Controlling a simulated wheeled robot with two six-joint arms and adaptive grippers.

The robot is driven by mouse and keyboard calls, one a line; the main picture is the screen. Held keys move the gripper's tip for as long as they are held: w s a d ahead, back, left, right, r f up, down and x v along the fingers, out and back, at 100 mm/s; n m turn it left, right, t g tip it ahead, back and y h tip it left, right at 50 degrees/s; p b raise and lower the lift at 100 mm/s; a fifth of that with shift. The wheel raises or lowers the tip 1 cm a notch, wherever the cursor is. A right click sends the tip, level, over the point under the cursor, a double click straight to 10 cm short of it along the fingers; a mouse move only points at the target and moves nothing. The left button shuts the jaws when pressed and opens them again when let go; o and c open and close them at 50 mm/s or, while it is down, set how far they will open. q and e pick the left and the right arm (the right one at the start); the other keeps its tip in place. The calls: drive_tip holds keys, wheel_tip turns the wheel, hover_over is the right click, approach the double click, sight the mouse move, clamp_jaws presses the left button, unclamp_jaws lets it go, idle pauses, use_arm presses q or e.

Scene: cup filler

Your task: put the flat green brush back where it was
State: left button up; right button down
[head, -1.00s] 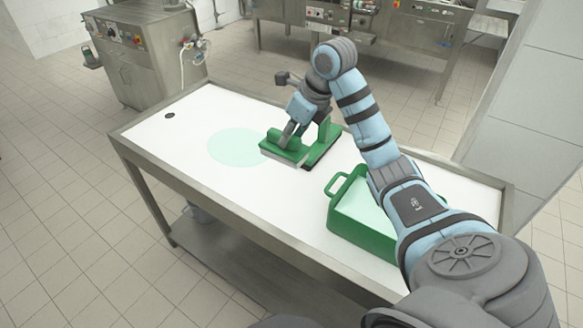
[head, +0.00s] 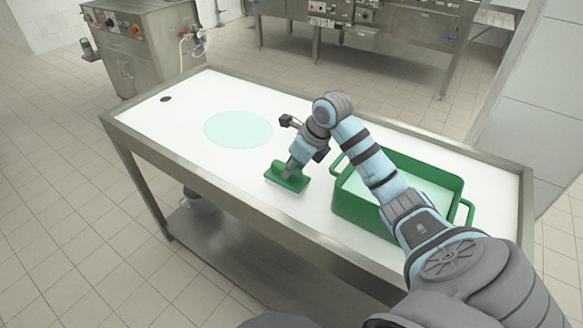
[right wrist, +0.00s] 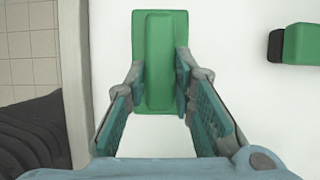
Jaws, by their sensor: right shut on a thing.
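The flat green brush (head: 287,179) is near the table's front edge, with pale bristles showing along its lower side. My right gripper (head: 296,162) is shut on it from above. In the right wrist view the brush (right wrist: 160,62) sits between the two fingertips (right wrist: 163,82), its raised handle running lengthwise. I cannot tell whether its bristles touch the table. My left gripper is not in view.
A green tub (head: 355,208) with handles and pale contents stands to the right on the white table (head: 190,130). A pale green disc (head: 238,129) lies left of the brush. A green and black thing (right wrist: 301,43) shows in the right wrist view; my arm hides it in the head view.

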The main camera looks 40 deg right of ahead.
drive_tip(key=c, duration=1.4)
unclamp_jaws()
drive_tip(key=shift+o, duration=0.2)
drive_tip(key=shift+r, duration=0.15)
drive_tip(key=p+v, duration=0.1)
drive_tip(key=v, duration=1.1)
drive_tip(key=shift+p, duration=0.3)
